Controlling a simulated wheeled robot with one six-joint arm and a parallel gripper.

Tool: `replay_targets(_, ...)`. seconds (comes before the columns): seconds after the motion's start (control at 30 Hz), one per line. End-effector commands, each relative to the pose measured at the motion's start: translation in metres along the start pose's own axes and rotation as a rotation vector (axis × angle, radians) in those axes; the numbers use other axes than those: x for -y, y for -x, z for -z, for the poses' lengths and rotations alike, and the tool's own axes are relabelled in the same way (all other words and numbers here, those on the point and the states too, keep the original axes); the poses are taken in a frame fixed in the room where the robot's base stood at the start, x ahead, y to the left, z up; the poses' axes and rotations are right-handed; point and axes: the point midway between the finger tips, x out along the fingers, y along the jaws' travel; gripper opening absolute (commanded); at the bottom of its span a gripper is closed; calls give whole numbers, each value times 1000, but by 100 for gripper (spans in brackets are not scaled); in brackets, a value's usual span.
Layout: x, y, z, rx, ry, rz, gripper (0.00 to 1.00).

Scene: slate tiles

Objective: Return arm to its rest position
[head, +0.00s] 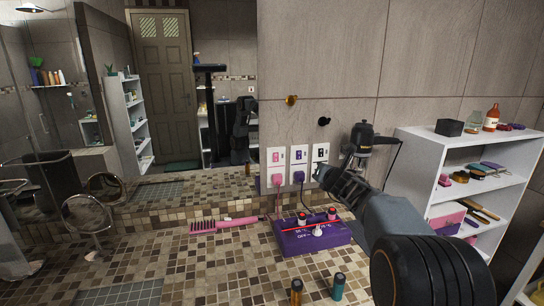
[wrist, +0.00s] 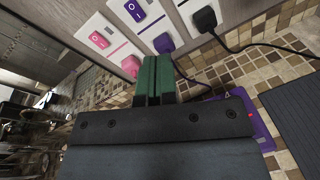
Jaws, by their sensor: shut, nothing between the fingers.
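My gripper (head: 322,173) is shut and empty, at the end of my arm in front of the wall outlets. In the wrist view its two green fingers (wrist: 155,75) are pressed together, pointing toward the outlets. The outlet panel has pink, purple and black switches. A pink plug (head: 278,181) and a purple plug (head: 298,177) sit in their sockets; a black plug (wrist: 205,19) sits in the third one in the wrist view. I cannot tell whether the fingertips touch the panel.
A purple box (head: 300,242) with small knobs stands on the tiled counter below my arm. A pink brush (head: 222,224), two small bottles (head: 338,287) and a round mirror (head: 87,214) are also there. A white shelf (head: 435,160) stands right. Cords run from the plugs.

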Motion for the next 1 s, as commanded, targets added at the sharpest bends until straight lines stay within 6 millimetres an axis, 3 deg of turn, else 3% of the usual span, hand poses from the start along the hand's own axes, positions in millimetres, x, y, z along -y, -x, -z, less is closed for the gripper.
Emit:
replay_targets(0.13, 49, 19, 49, -59, -594, 284, 0)
replay_targets(0.27, 69, 70, 89, -15, -1157, 581, 0)
replay_targets(0.37, 70, 125, 122, 74, -1570, 833, 0)
replay_targets(0.5, 50, 215, 169, 258, -2047, 1197, 0)
replay_targets(0.6, 29, 271, 195, 369, -2250, 1409, 0)
replay_targets(0.7, 10, 314, 212, 416, -2356, 1546, 0)
replay_targets(0.8, -3, 337, 219, 385, -2394, 1575, 0)
replay_targets(1.0, -17, 349, 208, 336, -2431, 1489, 0)
